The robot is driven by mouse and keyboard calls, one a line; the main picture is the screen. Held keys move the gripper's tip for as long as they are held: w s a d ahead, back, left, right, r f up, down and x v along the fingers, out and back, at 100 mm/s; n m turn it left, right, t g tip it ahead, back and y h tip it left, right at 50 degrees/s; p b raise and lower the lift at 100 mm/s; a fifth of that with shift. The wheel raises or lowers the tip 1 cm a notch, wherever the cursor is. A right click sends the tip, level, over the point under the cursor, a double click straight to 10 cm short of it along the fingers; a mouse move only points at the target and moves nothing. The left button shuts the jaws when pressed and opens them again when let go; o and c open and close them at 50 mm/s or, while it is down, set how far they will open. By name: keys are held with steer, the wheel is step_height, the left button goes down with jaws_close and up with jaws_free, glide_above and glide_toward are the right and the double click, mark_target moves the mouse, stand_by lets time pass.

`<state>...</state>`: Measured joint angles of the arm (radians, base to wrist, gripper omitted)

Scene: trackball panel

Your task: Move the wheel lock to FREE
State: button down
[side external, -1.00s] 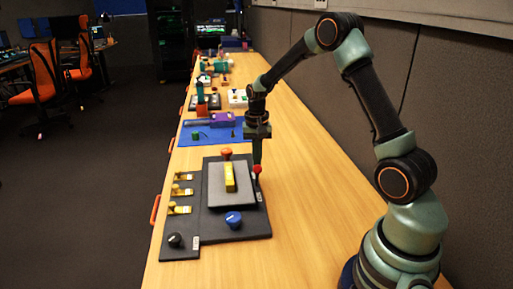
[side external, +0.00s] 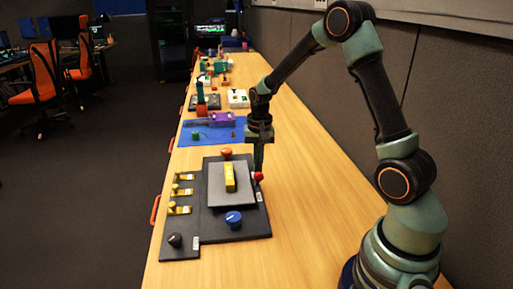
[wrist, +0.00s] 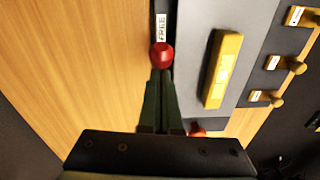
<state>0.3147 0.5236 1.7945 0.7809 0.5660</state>
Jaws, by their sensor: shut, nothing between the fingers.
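The wheel lock is a lever with a red ball knob (side external: 258,177) at the right edge of the dark trackball panel (side external: 215,228). In the wrist view the red knob (wrist: 162,55) sits just below the white FREE label (wrist: 161,27). My gripper (side external: 257,166) points down at the far side of the knob. In the wrist view its shut fingertips (wrist: 160,76) are right against or very close to the knob; I cannot tell if they touch. Nothing shows between the fingers. The lever's stem is hidden.
A grey raised plate with a yellow bar (side external: 230,178) lies left of the knob. A blue knob (side external: 233,219), an orange-red knob (side external: 226,153), a black knob (side external: 175,240) and yellow toggles (side external: 180,210) surround it. The table right of the panel is clear.

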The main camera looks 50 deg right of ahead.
steer(key=shift+s+a+f+g, duration=0.3)
steer(key=shift+s+a+f, duration=0.15)
steer(key=shift+s+a, duration=0.35)
steer(key=s+a+r, duration=0.3)
steer(key=a+r, duration=0.1)
steer(key=r, duration=0.3)
steer(key=shift+s+r, duration=0.2)
steer(key=shift+a, duration=0.1)
steer(key=s+a+r+n+t, duration=0.5)
steer(key=s+a+r+n, duration=0.2)
steer(key=r+n, duration=0.3)
steer(key=shift+s+a+r+t, duration=0.4)
steer(key=shift+s+r, duration=0.1)
steer(key=shift+r, duration=0.1)
